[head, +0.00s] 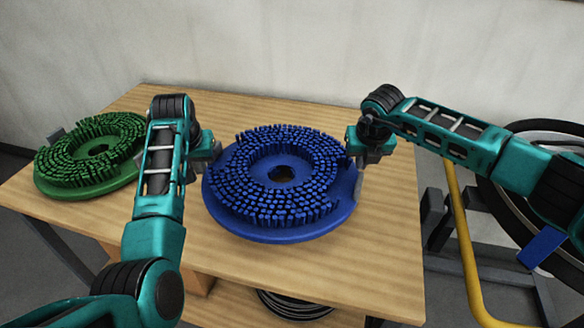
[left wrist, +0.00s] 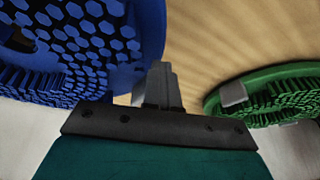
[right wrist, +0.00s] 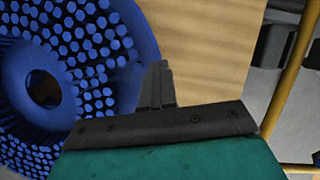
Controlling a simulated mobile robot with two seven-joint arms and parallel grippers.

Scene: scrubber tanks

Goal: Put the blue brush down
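The blue brush (head: 281,180), a round disc with bristles facing up and a hole in its middle, is level over the wooden table (head: 385,250). I cannot tell whether its underside touches the top. My left gripper (head: 212,157) is at its left edge and my right gripper (head: 359,165) at its right edge. In the left wrist view my fingers (left wrist: 160,85) are close together beside the brush rim (left wrist: 135,45). In the right wrist view the fingers (right wrist: 157,85) look the same beside the rim (right wrist: 140,40). Both appear shut on the brush's edge lugs, which are mostly hidden.
A green brush (head: 92,155) with grey lugs lies at the table's left end; my left forearm passes between the brushes. A yellow rail (head: 462,245) and dark wheel (head: 495,215) stand right of the table. A pale wall is behind. Bare tabletop shows in front and behind.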

